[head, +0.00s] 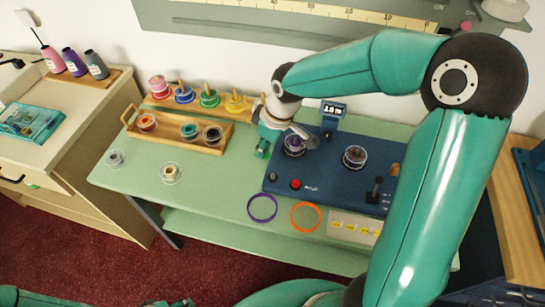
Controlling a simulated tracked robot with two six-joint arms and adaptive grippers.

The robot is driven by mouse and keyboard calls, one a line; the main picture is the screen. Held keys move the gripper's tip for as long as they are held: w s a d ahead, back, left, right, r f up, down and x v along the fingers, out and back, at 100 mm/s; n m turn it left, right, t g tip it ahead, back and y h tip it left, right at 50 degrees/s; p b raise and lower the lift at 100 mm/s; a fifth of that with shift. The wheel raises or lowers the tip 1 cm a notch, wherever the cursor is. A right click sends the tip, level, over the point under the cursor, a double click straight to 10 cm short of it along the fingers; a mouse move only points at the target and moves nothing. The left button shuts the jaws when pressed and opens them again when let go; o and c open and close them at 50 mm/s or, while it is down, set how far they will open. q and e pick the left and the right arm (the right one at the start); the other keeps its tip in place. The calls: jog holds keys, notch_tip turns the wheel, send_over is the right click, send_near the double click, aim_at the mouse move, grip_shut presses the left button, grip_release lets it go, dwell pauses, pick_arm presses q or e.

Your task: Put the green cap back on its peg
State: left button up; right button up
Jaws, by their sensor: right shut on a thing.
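My right gripper (267,137) hangs at the left edge of the blue machine, its arm coming in from the right. It is shut on a small green piece that looks like the green cap (262,149), held above the green counter; its outline is partly hidden by the fingers. Behind and to the left, a wooden rack holds pink, blue, green and yellow spools, with wooden pegs standing up from them. The peg at the green spool (209,99) is visible and apart from my gripper. Of my left arm only parts show at the bottom edge, its jaws unclear.
A wooden tray (178,142) with several spools stands in front of the rack. The blue machine (325,178) carries two spools. Purple (262,208) and orange (306,217) rings lie at the front. The counter's left front is mostly free, with two small clear spools.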

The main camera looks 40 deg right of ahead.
jog(key=shift+s+d+f+n+b, duration=0.15)
jog(key=shift+s+d+n+b, duration=0.15)
jog(key=shift+s+n, duration=0.2)
jog(key=shift+s+d+f+n+b, duration=0.2)
jog(key=shift+s+n+b, duration=0.15)
jog(key=shift+s, duration=0.2)
jog(key=shift+f+b, duration=2)
jog(key=shift+f, duration=0.75)
jog(key=shift+f, duration=0.2)
jog(key=shift+f+b, duration=1)
jog(key=shift+b, duration=0.1)
jog(key=o, duration=0.8)
